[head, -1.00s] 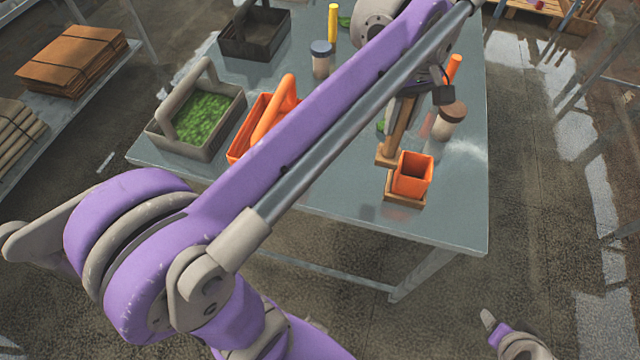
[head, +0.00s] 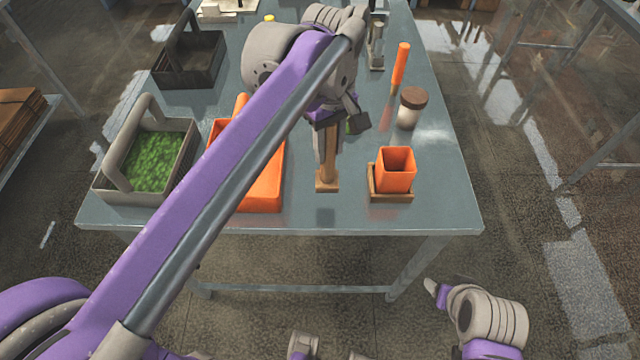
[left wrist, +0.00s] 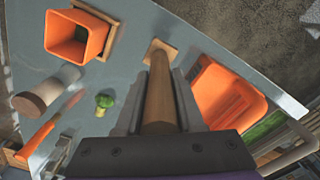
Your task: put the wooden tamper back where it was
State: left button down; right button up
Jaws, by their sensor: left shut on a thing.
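My left gripper (head: 328,135) is shut on the handle of the wooden tamper (head: 328,165), which is upright with its square wooden foot down. The foot is left of the orange square cup (head: 396,170), apart from it, near the table's front edge. I cannot tell whether the foot touches the table. The cup stands on a wooden base (head: 391,197). In the left wrist view the tamper (left wrist: 160,95) runs between the fingers (left wrist: 160,110), and the cup (left wrist: 70,45) is at the upper left.
An orange carrier (head: 262,190) stands close left of the tamper. A grey caddy of green material (head: 115,180) is farther left. Behind the cup are a brown-lidded jar (head: 410,108) and an orange-handled tool (head: 400,65). A small green piece (left wrist: 105,101) lies by the tamper. The table's front right corner is clear.

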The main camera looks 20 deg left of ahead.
aim_at(330, 130)
pick_arm(q)
notch_tip(330, 130, down, 4)
jog(key=shift+d+r, duration=0.1)
jog(key=shift+r, duration=0.1)
jog(key=shift+f, duration=1.95)
jog(key=shift+f+b, duration=0.15)
jog(key=shift+b, duration=0.15)
jog(key=c, duration=0.5)
grip_release()
jog(key=shift+r, duration=0.3)
notch_tip(330, 130, up, 12)
jog(key=shift+f+p, duration=0.15)
jog(key=shift+p, duration=0.45)
